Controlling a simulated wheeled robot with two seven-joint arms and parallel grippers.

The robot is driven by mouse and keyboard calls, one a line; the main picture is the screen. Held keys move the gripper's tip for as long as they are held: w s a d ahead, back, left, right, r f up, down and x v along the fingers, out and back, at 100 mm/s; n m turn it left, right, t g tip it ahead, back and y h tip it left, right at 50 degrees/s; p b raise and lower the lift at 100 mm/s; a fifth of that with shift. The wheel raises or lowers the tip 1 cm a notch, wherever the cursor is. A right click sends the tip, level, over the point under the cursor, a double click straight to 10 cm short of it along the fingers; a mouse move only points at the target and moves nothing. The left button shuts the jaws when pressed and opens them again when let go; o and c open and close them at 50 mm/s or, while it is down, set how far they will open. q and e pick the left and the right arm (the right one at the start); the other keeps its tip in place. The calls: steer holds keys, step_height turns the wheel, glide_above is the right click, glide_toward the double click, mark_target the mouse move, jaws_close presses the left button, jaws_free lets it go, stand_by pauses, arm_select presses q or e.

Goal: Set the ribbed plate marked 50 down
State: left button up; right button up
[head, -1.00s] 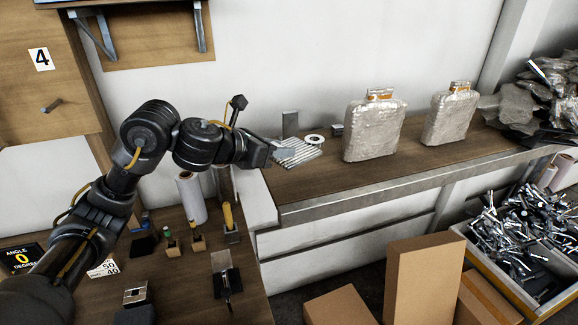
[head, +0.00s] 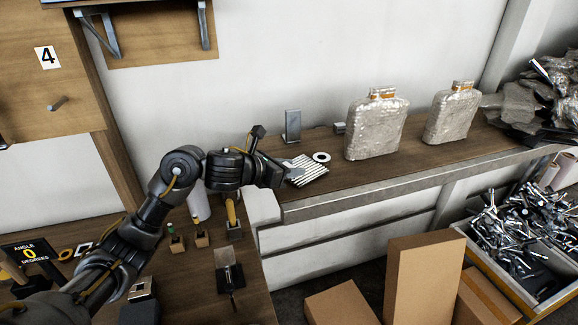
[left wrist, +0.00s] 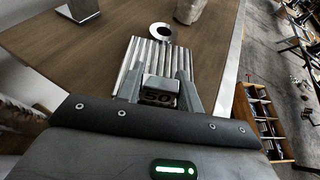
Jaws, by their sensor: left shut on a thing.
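The ribbed plate (head: 309,170) is a silvery square with parallel ridges, low over the wooden counter (head: 350,182) along the back wall. In the left wrist view, the ribbed plate (left wrist: 163,58) has a dark block on its near end marked 50 (left wrist: 159,94). My left gripper (head: 290,172) is shut on this block, one finger on each side; it also shows in the left wrist view (left wrist: 160,92). I cannot tell whether the plate touches the counter. My right gripper is in neither view.
A grey upright block (head: 293,126) stands behind to the left. Two foil-wrapped packages (head: 376,128) stand to the right. Cardboard boxes (head: 424,278) stand below the counter. Counter wood in front of the packages is bare.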

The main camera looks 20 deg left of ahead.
arm_select(q)
steer(key=shift+f, duration=0.15)
steer(key=o, duration=1.2)
steer(key=shift+d, duration=0.1)
steer(key=shift+r, duration=0.2)
steer(key=shift+s+r, duration=0.1)
steer(key=shift+s, duration=0.05)
steer(key=v, duration=1.2)
steer(key=shift+b, duration=0.45)
